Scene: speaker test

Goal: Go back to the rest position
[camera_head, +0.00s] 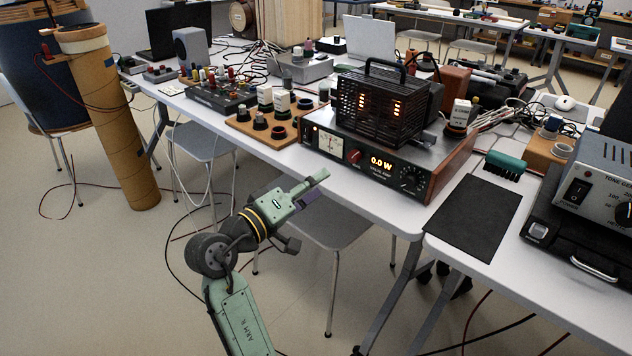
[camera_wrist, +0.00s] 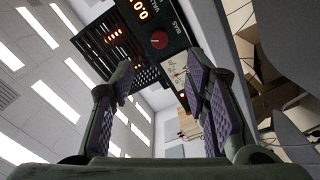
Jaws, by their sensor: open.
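My gripper (camera_head: 314,190) is in front of the white table (camera_head: 400,215), over the floor and a grey chair. My green arm reaches up to it from the bottom of the head view. The gripper also shows in the wrist view (camera_wrist: 165,105), with its two purple-padded fingers spread apart and nothing between them. The amplifier (camera_head: 385,160) with a lit "0.0 W" display stands on the table beyond the gripper, apart from it. Its front panel (camera_wrist: 158,22) shows past the fingers in the wrist view.
A grey chair (camera_head: 325,222) stands close beside my gripper. A black mat (camera_head: 474,218) and a green brush (camera_head: 505,165) lie on the right table. A tone generator (camera_head: 600,180) stands at far right. A tall cardboard tube (camera_head: 122,140) stands at left. Open floor (camera_head: 110,270) lies left of my arm.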

